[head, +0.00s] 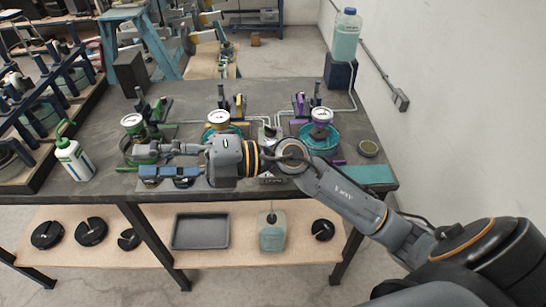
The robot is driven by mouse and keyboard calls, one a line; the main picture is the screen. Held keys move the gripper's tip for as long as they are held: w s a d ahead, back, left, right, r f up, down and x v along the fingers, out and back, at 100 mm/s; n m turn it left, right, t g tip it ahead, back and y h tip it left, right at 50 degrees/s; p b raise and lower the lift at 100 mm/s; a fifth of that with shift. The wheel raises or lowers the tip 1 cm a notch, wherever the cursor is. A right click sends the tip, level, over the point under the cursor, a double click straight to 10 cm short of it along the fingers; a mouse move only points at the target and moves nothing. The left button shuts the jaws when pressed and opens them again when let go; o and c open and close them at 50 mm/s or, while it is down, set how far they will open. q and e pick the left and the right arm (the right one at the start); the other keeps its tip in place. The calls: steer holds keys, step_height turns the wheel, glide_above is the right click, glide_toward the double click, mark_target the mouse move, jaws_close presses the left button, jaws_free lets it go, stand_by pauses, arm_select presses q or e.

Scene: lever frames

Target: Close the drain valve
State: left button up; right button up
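My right gripper (160,150) reaches in from the right, low over the bench, with its fingers pointing left beside the green station (132,122). Its fingers overlap green parts there, and I cannot tell whether they touch or hold anything. The blue fixture (168,171) lies just in front of the fingers. Three stations with round gauges stand in a row: green, yellow (219,117) and purple (321,115). I cannot tell which part is the drain valve. My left gripper is not in view.
A white bottle with a green cap (74,157) stands at the bench's left. A teal-filled bottle (346,38) stands on a dark block at back right. Below are a grey tray (200,231), a jug (272,232) and black discs (91,231). The back of the bench is mostly clear.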

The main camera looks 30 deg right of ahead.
steer(key=d+f+n+g+h, duration=0.35)
steer(key=d+f+h, duration=0.25)
steer(key=f+h, duration=0.4)
steer(key=w+d+m+t+h, duration=0.1)
steer(key=w+d+m+h, duration=0.25)
steer(key=d+h, duration=1.15)
steer(key=w+d+f+y+p, duration=0.1)
steer(key=d+f, duration=0.1)
steer(key=f, duration=0.2)
steer(key=w+d+f+y+p, duration=0.1)
steer(key=w+d+f+y, duration=0.1)
steer(key=f, duration=0.2)
steer(key=w+d+f+y+p, duration=0.1)
steer(key=w+d+f, duration=0.1)
steer(key=f, duration=0.1)
steer(key=shift+w+f+y, duration=0.15)
steer(key=shift+f+y, duration=0.25)
steer(key=shift+c, duration=0.2)
jaws_close()
